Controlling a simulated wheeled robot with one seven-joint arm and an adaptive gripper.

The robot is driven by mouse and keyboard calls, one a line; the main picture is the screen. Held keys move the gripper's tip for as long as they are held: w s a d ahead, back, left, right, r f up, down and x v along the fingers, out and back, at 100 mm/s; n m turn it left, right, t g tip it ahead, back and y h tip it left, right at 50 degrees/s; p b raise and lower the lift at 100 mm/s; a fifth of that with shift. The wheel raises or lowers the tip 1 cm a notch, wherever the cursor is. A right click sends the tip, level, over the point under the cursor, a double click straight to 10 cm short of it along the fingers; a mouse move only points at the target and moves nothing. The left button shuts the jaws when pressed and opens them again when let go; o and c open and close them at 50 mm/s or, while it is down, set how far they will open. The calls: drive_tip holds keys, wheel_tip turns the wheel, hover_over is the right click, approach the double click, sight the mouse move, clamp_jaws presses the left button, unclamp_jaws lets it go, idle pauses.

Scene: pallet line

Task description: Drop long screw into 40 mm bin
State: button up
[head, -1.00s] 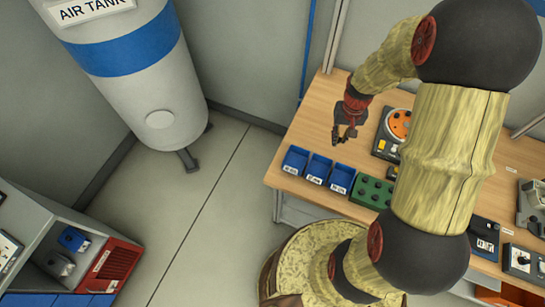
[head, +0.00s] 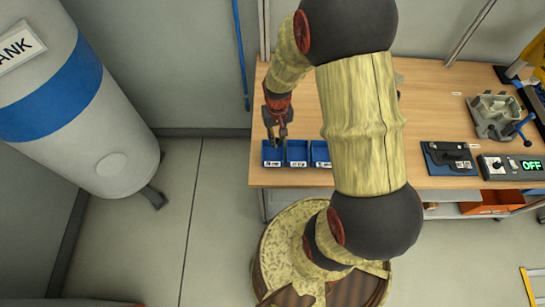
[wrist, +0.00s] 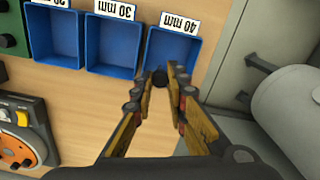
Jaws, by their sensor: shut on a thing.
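The 40 mm bin (wrist: 176,48) is a blue open box with a white label, at the right of the bin row in the wrist view. It is the leftmost bin (head: 272,161) in the head view. My gripper (wrist: 171,76) is shut on a small dark round-ended piece (wrist: 160,76), which I take for the long screw. Its length is mostly hidden, seen nearly end-on between the fingertips. The fingertips overlap the unlabelled edge of the 40 mm bin in the wrist view. In the head view my gripper (head: 276,131) is just above and behind that bin.
The 30 mm bin (wrist: 112,44) and another blue bin (wrist: 54,34) stand beside it. A device with an orange dial (wrist: 20,140) and a green block (wrist: 12,32) are farther along the wooden bench (head: 440,105). The air tank (head: 75,110) stands left of the bench.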

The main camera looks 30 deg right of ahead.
wheel_tip(320, 180, down, 2)
drive_tip(key=shift+b, duration=0.5)
drive_tip(key=o, duration=0.9)
drive_tip(key=shift+o, duration=0.2)
wheel_tip(320, 180, up, 12)
